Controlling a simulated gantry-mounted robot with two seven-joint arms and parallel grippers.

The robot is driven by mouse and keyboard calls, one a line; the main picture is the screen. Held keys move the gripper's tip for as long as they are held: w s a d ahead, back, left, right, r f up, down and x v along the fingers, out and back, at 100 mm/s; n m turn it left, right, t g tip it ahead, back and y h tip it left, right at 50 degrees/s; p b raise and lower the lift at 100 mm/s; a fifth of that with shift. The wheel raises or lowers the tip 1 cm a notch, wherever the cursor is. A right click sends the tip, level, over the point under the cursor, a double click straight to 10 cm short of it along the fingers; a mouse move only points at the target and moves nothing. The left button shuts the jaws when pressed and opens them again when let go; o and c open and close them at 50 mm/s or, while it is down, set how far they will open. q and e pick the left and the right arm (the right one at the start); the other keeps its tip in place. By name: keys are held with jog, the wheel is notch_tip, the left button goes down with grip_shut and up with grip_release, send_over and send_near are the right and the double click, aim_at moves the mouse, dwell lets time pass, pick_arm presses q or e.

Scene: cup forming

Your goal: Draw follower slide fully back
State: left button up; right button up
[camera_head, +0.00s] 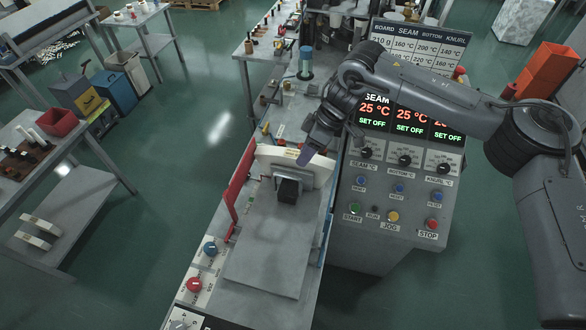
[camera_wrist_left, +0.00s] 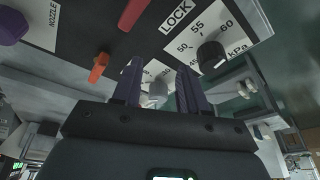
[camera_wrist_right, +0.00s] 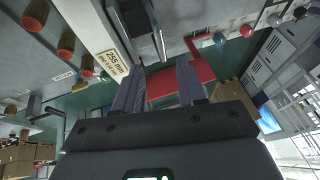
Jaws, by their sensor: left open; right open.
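The follower slide is not labelled, so I cannot be sure which part it is. A black block (camera_head: 289,190) stands against a cream upright plate (camera_head: 318,172) on the long grey machine bed (camera_head: 270,245) in the head view. My right gripper (camera_head: 308,155) is above the upright plate, pointing down; contact cannot be told. In the right wrist view its purple fingers (camera_wrist_right: 160,88) are apart, with a red panel (camera_wrist_right: 180,80) beyond. In the left wrist view my left gripper (camera_wrist_left: 158,88) is open, with a pale knob (camera_wrist_left: 157,93) beyond its fingers. It is outside the head view.
A red guard (camera_head: 240,185) runs along the bed's left side. Blue and red knobs (camera_head: 195,285) sit at its front left. The control console (camera_head: 400,190), with buttons and displays, stands to the right. A dark dial (camera_wrist_left: 211,54) and an orange lever (camera_wrist_left: 98,68) show near the left gripper.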

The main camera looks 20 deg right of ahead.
jog(key=x, duration=0.8)
jog(key=shift+a+p, duration=0.1)
jog(key=shift+p, duration=0.3)
grip_shut()
